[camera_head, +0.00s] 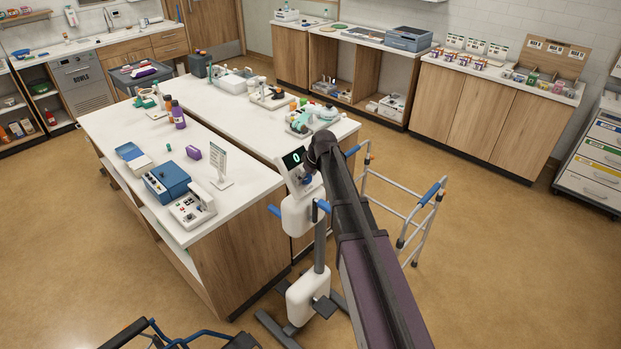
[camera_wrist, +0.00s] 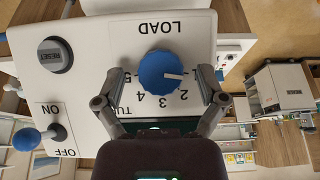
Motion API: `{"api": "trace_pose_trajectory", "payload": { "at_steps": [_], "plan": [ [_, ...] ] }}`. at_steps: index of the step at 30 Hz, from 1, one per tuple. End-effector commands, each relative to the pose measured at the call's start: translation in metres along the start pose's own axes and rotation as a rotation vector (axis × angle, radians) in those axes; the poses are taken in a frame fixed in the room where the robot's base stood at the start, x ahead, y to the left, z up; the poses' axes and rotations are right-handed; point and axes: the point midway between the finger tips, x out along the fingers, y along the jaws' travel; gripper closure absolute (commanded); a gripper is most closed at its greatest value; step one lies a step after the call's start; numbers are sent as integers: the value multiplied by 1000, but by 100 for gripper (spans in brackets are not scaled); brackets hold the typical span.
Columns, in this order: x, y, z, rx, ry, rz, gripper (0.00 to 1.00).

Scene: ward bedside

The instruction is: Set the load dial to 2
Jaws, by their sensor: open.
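The blue load dial (camera_wrist: 160,70) sits on a white panel (camera_wrist: 100,110) under the upside-down word LOAD in the wrist view. Its white pointer mark faces right and slightly down, close to the right finger. The printed 2, 3 and 4 curve below the dial.
The wrist view also shows a RESET button (camera_wrist: 54,55) and a blue-knobbed ON/OFF lever (camera_wrist: 28,138) left of the dial. In the head view, the exerciser (camera_head: 300,212) stands beside the long white counter (camera_head: 245,178). A walker (camera_head: 425,210) stands to the right, with open floor beyond.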

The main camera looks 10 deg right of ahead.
Motion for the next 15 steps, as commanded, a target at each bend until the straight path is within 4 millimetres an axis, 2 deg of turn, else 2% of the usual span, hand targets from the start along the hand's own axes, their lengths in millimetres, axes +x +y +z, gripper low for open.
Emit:
{"api": "trace_pose_trajectory", "payload": {
  "at_steps": [3, 4, 9, 12, 14, 15],
  "plan": [
    [0, 0, 0, 0, 0, 0, 10],
    [0, 0, 0, 0, 0, 0, 16],
    [0, 0, 0, 0, 0, 0, 66],
    [0, 0, 0, 0, 0, 0, 92],
    [0, 0, 0, 0, 0, 0, 92],
    [-3, 11, 7, 3, 1, 2, 92]
  ]
}}
